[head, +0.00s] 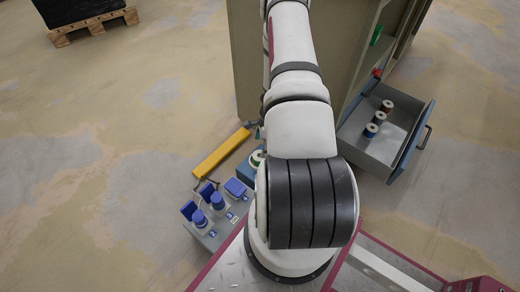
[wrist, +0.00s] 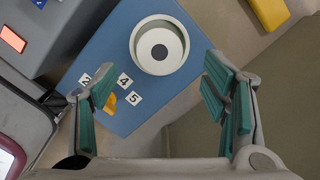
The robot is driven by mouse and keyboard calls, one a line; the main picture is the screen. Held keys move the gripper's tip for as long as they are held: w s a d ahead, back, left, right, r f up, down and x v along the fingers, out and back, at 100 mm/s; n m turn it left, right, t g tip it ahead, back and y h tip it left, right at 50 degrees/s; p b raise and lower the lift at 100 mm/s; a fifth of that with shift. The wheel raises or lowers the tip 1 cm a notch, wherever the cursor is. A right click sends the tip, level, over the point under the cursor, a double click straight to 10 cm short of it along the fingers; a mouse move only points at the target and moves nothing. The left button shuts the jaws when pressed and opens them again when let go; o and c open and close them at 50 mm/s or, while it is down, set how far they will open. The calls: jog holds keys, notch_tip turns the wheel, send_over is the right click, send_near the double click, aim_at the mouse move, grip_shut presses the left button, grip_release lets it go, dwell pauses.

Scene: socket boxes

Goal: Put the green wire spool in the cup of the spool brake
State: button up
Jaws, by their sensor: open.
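The spool brake is a blue box with a round white cup (wrist: 135,48) on top, seen in the wrist view. Inside the cup is a pale disc with a dark centre, which looks like the end of a spool (wrist: 160,62). Its wire is hidden from above. In the head view a white ring with some green (head: 257,157) shows just left of my arm, so this appears to be the green spool. My gripper (wrist: 160,78) is open and empty, its green-padded fingers apart on either side of the cup's near edge. My arm hides the gripper in the head view.
An open drawer (head: 402,145) at right holds several spools. A cabinet (head: 245,60) stands behind my arm. A yellow bar (head: 221,152) and a grey socket box (head: 212,232) with blue plugs lie left. A yellow piece (wrist: 110,104) sits by number labels on the brake.

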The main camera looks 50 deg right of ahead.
jog(key=w+a+r+n, duration=0.2)
jog(key=w+r, duration=0.1)
jog(key=r, duration=0.4)
jog(key=w+a+r+n+t+p, duration=0.1)
jog(key=w+a+r+n, duration=0.15)
jog(key=r, duration=0.55)
jog(key=w+a+r+n, duration=0.2)
jog(key=w+r, duration=0.2)
jog(key=r, duration=0.3)
jog(key=a+r+n+y, duration=0.2)
jog(key=a+r+n, duration=0.4)
jog(key=a+r, duration=0.8)
jog(key=s+a+r+n+g, duration=0.1)
jog(key=s+a+r+n, duration=0.7)
jog(key=s+a+r, duration=0.45)
jog(key=s+r+n+h, duration=0.1)
jog(key=s+r+n, duration=0.1)
jog(key=s, duration=0.6)
jog(key=s+r+n+g+h, duration=0.1)
jog(key=s+n, duration=0.3)
jog(key=s, duration=0.4)
jog(key=shift+s+a+r+n+h, duration=0.35)
jog(key=shift+r+h, duration=0.25)
jog(key=shift+r, duration=0.25)
